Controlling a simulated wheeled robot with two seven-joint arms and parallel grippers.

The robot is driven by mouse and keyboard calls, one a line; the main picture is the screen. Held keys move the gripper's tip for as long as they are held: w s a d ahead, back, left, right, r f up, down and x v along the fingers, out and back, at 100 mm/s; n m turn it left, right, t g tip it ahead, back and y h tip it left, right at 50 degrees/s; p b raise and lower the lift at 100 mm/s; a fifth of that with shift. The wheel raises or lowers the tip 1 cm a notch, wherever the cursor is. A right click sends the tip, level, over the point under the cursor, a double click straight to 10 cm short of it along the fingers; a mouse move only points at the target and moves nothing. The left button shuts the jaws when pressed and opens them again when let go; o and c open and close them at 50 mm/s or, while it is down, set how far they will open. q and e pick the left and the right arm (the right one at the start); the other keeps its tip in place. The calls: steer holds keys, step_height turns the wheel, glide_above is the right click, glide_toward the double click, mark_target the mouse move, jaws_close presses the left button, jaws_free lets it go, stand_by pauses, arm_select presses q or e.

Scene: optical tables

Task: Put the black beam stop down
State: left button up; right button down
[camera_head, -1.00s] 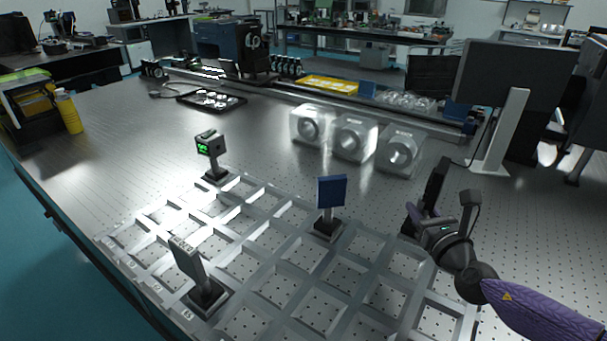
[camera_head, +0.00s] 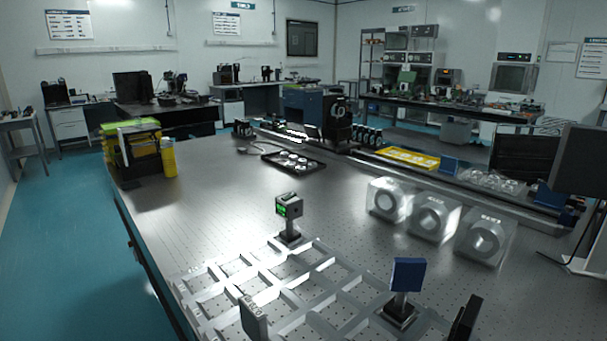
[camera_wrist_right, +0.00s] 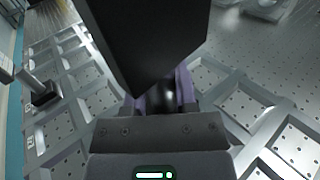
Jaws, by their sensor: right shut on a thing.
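The black beam stop shows as a dark flat plate (camera_head: 465,320) at the bottom edge of the head view, to the right of and nearer than the blue plate. It fills the upper middle of the right wrist view (camera_wrist_right: 150,40). My right gripper (camera_wrist_right: 165,100) is shut on it, mostly behind the plate. The beam stop's base is hidden, so I cannot tell whether it touches anything. The metal grid frame (camera_wrist_right: 215,118) spreads out beneath and around the gripper. My left gripper is in neither current view.
On the grid stand a blue plate on a post (camera_head: 408,275), a grey labelled plate (camera_head: 253,319) and a device with a green display (camera_head: 289,206). Clear ring-holding blocks (camera_head: 432,218) stand behind at right. The table's left middle (camera_head: 200,225) is bare.

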steer(key=s+a+r, duration=0.4)
steer(key=s+a, duration=0.3)
steer(key=a, duration=0.2)
steer(key=w+d+f, duration=0.1)
steer(key=w+d, duration=0.1)
steer(key=w+d+f, duration=0.1)
steer(key=w+d, duration=0.1)
steer(key=d, duration=0.1)
steer(key=w+d+f, duration=0.1)
steer(key=w+d, duration=0.1)
steer(key=shift+w+d+f, duration=0.15)
steer(key=shift+d+f, duration=0.2)
arm_select(q)
steer(key=shift+s, duration=0.25)
arm_select(e)
steer(key=w+d+r+h, duration=0.1)
steer(key=w+d, duration=0.1)
steer(key=d, duration=0.5)
steer(key=w+d+r+m+h, duration=0.1)
steer(key=w+d, duration=0.2)
steer(key=d, duration=0.5)
steer(key=shift+w+r, duration=0.15)
steer(key=shift+r, duration=0.05)
